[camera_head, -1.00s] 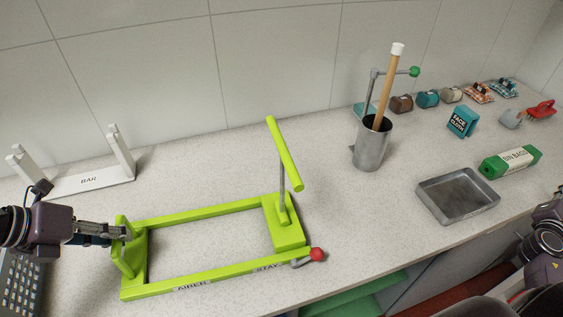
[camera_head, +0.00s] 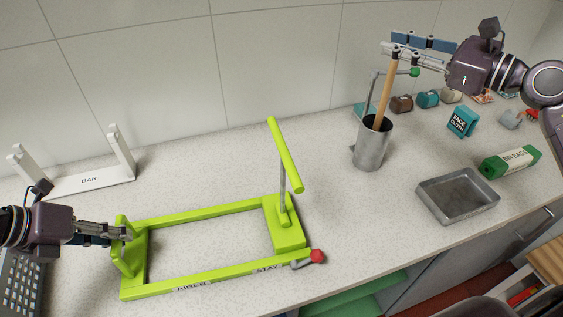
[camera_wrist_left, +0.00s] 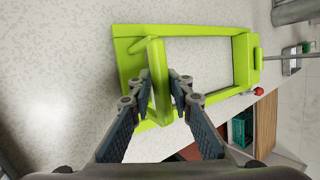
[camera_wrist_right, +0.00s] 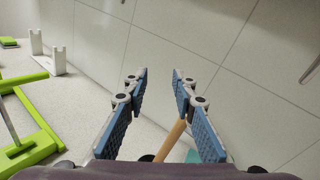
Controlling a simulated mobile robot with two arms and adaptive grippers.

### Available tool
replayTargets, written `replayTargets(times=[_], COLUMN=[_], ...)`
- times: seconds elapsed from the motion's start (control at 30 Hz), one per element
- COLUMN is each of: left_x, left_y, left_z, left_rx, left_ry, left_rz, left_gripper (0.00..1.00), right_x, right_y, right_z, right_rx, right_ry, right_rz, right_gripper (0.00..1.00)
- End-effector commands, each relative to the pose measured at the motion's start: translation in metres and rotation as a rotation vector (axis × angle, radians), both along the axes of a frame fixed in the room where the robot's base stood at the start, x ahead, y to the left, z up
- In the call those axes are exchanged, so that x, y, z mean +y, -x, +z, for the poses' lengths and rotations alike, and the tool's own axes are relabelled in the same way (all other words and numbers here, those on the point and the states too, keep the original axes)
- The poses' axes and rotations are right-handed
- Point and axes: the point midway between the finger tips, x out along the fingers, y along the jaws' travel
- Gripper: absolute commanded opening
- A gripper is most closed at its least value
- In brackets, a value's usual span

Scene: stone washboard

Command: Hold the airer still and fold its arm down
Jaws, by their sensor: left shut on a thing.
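The green airer (camera_head: 200,211) lies on the counter as a rectangular frame. Its arm (camera_head: 285,155) stands raised on a grey post at the right end, with a green bar across the top. A red knob (camera_head: 317,256) on a short grey lever sits at the front right corner. My left gripper (camera_head: 128,233) is shut on the upright green plate at the airer's left end; the left wrist view shows this plate (camera_wrist_left: 158,82) between the fingers. My right gripper (camera_head: 388,50) is raised over the metal pot. In the right wrist view its fingers (camera_wrist_right: 158,75) are apart.
The metal pot (camera_head: 370,147) holds a wooden stick (camera_head: 388,90); a green-knobbed post stands behind it. A grey tray (camera_head: 437,190), bin bags (camera_head: 511,161) and a face cloth box (camera_head: 462,121) are at right. A white bar stand (camera_head: 90,182) is at back left.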

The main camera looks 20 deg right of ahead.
Motion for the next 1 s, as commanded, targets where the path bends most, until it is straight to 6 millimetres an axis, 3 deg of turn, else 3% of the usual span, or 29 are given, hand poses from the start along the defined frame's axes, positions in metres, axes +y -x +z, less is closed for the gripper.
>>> replayTargets(times=[0.1,0.27,0.37,0.43,0.7,1.0], left_x=[0.000,0.000,-0.001,-0.001,-0.001,0.000], left_y=[0.000,0.000,0.000,0.000,0.000,0.000], left_z=[0.001,0.001,0.001,0.001,0.001,0.001], left_rx=[-0.002,-0.002,-0.002,-0.002,-0.002,-0.003], left_ry=[0.002,0.002,0.002,0.002,0.002,0.002], left_rz=[0.000,0.000,0.000,0.000,0.000,0.000], left_gripper=[0.00,0.00,0.00,0.00,0.00,0.00], right_x=[0.022,0.041,0.058,0.081,0.140,0.167], right_y=[0.006,0.032,0.055,0.071,0.090,0.092], right_z=[-0.055,-0.120,-0.156,-0.178,-0.186,-0.183], right_rx=[0.109,0.222,0.270,0.277,0.214,0.188], right_ry=[0.202,0.395,0.411,0.301,-0.115,-0.233], right_rz=[0.140,0.351,0.511,0.634,0.835,0.889], right_gripper=[0.25,0.25,0.25,0.25,0.25,0.25])
